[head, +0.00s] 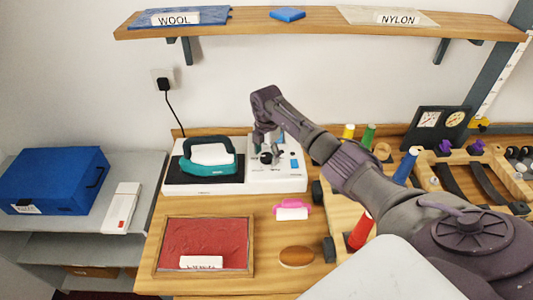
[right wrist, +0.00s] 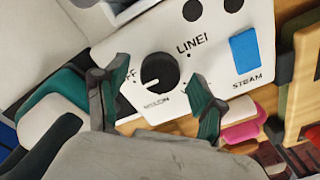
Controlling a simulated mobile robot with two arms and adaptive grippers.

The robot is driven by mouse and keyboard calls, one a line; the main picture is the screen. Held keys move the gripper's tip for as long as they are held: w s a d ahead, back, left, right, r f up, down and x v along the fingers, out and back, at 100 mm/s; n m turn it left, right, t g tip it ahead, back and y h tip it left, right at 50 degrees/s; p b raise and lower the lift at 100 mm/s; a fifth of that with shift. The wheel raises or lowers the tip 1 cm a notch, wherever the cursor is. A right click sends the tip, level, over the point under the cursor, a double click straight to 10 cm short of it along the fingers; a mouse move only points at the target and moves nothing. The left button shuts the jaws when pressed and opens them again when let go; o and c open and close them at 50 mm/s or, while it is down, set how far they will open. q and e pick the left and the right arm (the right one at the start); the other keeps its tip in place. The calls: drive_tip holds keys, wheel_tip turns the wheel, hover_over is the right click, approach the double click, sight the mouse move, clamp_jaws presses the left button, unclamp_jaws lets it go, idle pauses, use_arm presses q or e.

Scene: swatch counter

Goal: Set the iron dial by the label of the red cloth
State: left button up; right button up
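The red cloth (head: 205,240) lies in a wooden tray with a white label (head: 201,262) whose word I cannot read. The iron's dial (right wrist: 160,72) is a black knob on a white panel. Its white mark points to the lower left. Around it are "LINEN", part of "OFF", a small lower word that looks like "NYLON", and a word mostly hidden by a finger. My right gripper (right wrist: 160,80) is open, its fingers on either side of the dial with gaps showing. In the head view the right gripper (head: 268,148) is over the panel. My left gripper is out of view.
The teal iron (head: 208,160) rests left of the panel, with a blue STEAM button (right wrist: 244,52) to the right. A pink-handled thing (head: 292,210) and an oval brush (head: 297,257) lie in front. Thread spools stand right. The shelf holds cloths labelled WOOL (head: 174,20) and NYLON (head: 397,18).

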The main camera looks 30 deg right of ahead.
drive_tip(key=c, duration=1.1)
